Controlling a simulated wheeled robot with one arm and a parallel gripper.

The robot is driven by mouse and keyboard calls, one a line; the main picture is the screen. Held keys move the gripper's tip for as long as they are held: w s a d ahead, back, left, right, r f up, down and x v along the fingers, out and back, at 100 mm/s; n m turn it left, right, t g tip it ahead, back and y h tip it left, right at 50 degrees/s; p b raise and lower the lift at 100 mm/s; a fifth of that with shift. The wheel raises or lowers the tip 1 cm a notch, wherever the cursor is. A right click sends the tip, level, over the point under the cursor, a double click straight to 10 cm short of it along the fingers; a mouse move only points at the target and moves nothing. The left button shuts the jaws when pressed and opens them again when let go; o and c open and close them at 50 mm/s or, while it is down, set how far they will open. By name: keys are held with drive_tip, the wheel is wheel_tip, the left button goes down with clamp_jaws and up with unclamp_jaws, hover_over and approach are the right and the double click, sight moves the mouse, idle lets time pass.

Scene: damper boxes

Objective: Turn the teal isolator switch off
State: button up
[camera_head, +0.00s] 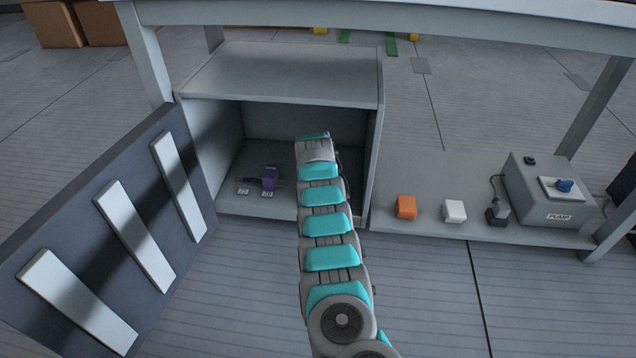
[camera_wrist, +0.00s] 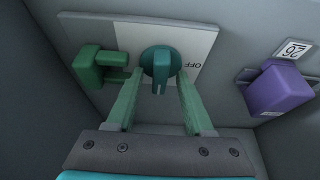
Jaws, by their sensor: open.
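The teal isolator switch (camera_wrist: 160,64) is a round knob with a raised grip, on a pale plate (camera_wrist: 205,42) in the wrist view. Its grip points down in the picture, and an upside-down OFF label (camera_wrist: 195,65) is to its right. My gripper (camera_wrist: 160,75) is open, with one finger on each side of the knob. I cannot tell whether the fingers touch it. In the head view my arm reaches into the open cabinet (camera_head: 280,75) and hides the switch and gripper.
A green latch-like block (camera_wrist: 90,70) sits just left of the knob. A purple block (camera_wrist: 278,90) is at the right, also in the cabinet in the head view (camera_head: 270,177). The cabinet's dark door (camera_head: 110,235) stands open at left. A pump box (camera_head: 548,195) and orange block (camera_head: 405,207) are at right.

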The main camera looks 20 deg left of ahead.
drive_tip(key=shift+c, duration=0.2)
clamp_jaws()
drive_tip(key=shift+n+p, duration=0.3)
idle(0.3)
drive_tip(key=shift+d+r+n, duration=0.1)
drive_tip(key=shift+d+n, duration=0.05)
drive_tip(key=shift+n, duration=0.25)
drive_tip(key=shift+d+n+g+y+p, duration=0.1)
drive_tip(key=shift+n+g+y+p, duration=0.4)
drive_tip(key=shift+n, duration=0.7)
drive_tip(key=n, duration=0.1)
drive_tip(key=n+y, duration=0.1)
drive_tip(key=n, duration=0.1)
drive_tip(key=n+g+b, duration=0.1)
drive_tip(key=shift+w+f+n+y, duration=0.1)
drive_tip(key=shift+f+n+y, duration=0.2)
drive_tip(key=shift+n, duration=0.1)
drive_tip(key=shift+r+n+g, duration=0.1)
drive_tip(key=shift+n+g, duration=0.2)
drive_tip(key=shift+n, duration=0.5)
